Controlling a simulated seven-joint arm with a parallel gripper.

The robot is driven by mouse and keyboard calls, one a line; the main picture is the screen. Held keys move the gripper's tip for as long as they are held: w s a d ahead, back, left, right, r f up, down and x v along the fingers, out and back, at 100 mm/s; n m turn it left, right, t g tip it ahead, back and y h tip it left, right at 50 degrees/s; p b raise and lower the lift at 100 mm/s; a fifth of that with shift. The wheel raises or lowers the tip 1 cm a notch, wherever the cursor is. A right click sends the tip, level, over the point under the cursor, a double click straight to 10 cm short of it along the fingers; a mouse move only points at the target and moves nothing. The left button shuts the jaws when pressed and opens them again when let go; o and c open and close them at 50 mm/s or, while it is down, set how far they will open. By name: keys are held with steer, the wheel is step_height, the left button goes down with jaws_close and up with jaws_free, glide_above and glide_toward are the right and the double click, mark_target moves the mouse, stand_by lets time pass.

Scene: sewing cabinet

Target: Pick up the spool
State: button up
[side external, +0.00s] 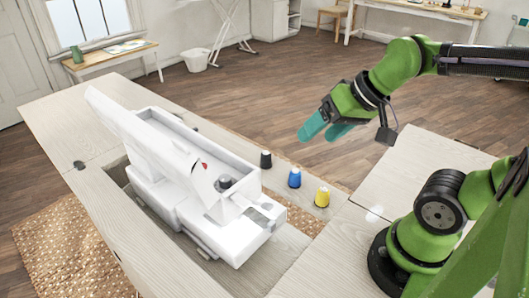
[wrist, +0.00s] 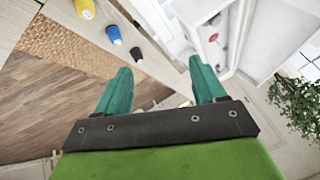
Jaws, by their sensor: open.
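Three spools stand in a row on the wooden cabinet top: a black spool (side external: 265,159), a blue spool (side external: 294,177) and a yellow spool (side external: 322,196). My gripper (side external: 322,127) has teal fingers, is open and empty, and is in the air above and to the right of the spools in the side view. In the wrist view the yellow spool (wrist: 85,9), the blue spool (wrist: 113,35) and the black spool (wrist: 136,54) show at the upper left, beyond the fingertips (wrist: 161,65). No spool is between the fingers.
A white sewing machine (side external: 190,170) sits in the cabinet opening, left of the spools, with its top lid raised. The light wooden cabinet top (side external: 345,235) is bare between the yellow spool and my base. A woven mat (side external: 70,240) lies below on the floor.

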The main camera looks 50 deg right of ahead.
mark_target(295, 173)
steer(key=w+d+f+n+g, duration=0.4)
steer(key=w+d+f+n, duration=0.25)
steer(key=d+n, duration=0.3)
steer(key=x, duration=1.1)
steer(key=shift+s+d+f, duration=0.3)
steer(key=shift+s+f, duration=0.05)
steer(key=shift+w+x, duration=0.15)
steer(key=shift+x, duration=1.2)
steer(key=shift+w+x, duration=0.2)
steer(key=shift+x, duration=1.1)
steer(key=shift+r, duration=0.15)
steer(key=c, duration=1.1)
